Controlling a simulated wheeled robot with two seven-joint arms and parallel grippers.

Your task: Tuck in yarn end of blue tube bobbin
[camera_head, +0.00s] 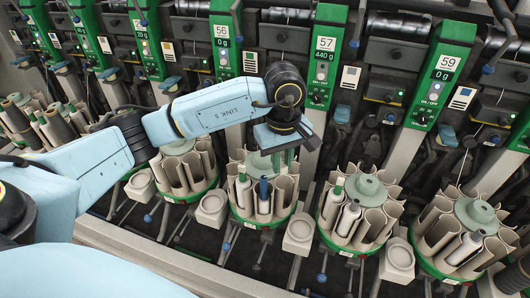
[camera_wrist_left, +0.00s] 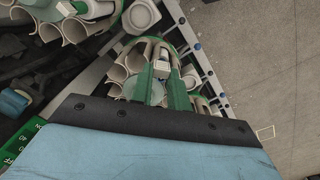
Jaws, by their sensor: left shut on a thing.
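The blue tube bobbin (camera_head: 263,198) stands upright in a pocket of the round bobbin magazine (camera_head: 248,222) below unit 56. It has a pale body and a dark blue top. My left gripper (camera_head: 283,167) reaches down over this magazine, just behind and right of the blue top. In the left wrist view its green fingers (camera_wrist_left: 161,88) point at the magazine, and a small white piece (camera_wrist_left: 161,66) shows at their tips. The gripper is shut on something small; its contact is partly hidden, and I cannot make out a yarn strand. My right gripper is not in view.
A green-tipped bobbin (camera_head: 243,190) stands close left of the blue one. Similar magazines stand left and right, one (camera_head: 352,222) close by. Small grey cups (camera_head: 299,234) sit between them. The winder's green control panels (camera_head: 322,62) rise behind my arm.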

